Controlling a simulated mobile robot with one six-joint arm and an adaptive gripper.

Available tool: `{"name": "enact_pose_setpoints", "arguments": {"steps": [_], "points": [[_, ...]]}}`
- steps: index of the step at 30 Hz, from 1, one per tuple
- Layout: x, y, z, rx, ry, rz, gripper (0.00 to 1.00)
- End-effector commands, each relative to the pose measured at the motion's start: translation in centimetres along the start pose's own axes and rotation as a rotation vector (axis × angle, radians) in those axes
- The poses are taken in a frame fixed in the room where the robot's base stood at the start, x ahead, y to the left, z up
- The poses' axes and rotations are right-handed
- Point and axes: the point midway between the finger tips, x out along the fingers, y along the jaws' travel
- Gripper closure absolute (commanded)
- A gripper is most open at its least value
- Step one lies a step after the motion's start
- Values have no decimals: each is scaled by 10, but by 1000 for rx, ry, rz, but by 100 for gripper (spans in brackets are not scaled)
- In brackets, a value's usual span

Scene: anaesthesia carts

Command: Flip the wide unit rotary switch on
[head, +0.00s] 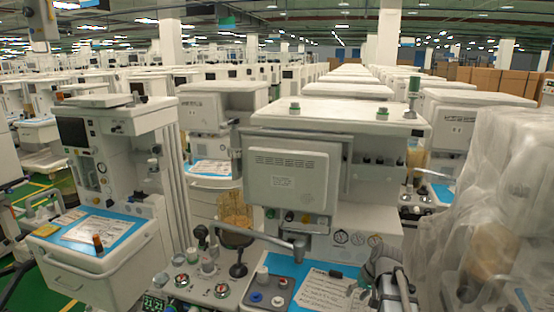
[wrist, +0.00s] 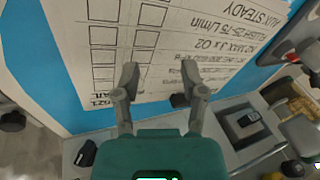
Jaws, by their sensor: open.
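The wide unit (head: 292,172) is the large white cart in the middle of the head view. Its worktop has a blue mat (head: 283,264) and a printed sheet (head: 325,290). In the wrist view my gripper (wrist: 160,77) is open and empty, its two grey fingers apart over the sheet (wrist: 200,45), which appears upside down. A small dark part (wrist: 180,100) shows beside the right finger. A dark rocker-like part (wrist: 245,119) sits on a pale plate at lower right. I cannot tell which part is the rotary switch. In the head view my fingertips are not clear at lower right.
A panel with red, white and blue knobs (head: 268,292) stands left of the sheet. A grey jointed bar (head: 262,237) crosses above the mat. Another cart (head: 95,285) stands left, and a plastic-wrapped one (head: 490,215) stands close on the right.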

Motion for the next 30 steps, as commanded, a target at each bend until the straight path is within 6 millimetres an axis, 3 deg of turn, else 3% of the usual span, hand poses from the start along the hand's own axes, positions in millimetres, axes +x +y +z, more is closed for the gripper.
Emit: {"name": "enact_pose_setpoints", "arguments": {"steps": [1, 6, 13, 19, 30], "points": [[-3, -14, 20, -13, -22, 24, 46], [-5, -46, 70, -49, -91, 124, 46], [-12, -73, 124, -83, -151, 249, 46], [-17, -76, 144, -82, -166, 302, 46], [-17, -76, 146, -82, -168, 312, 46]]}}
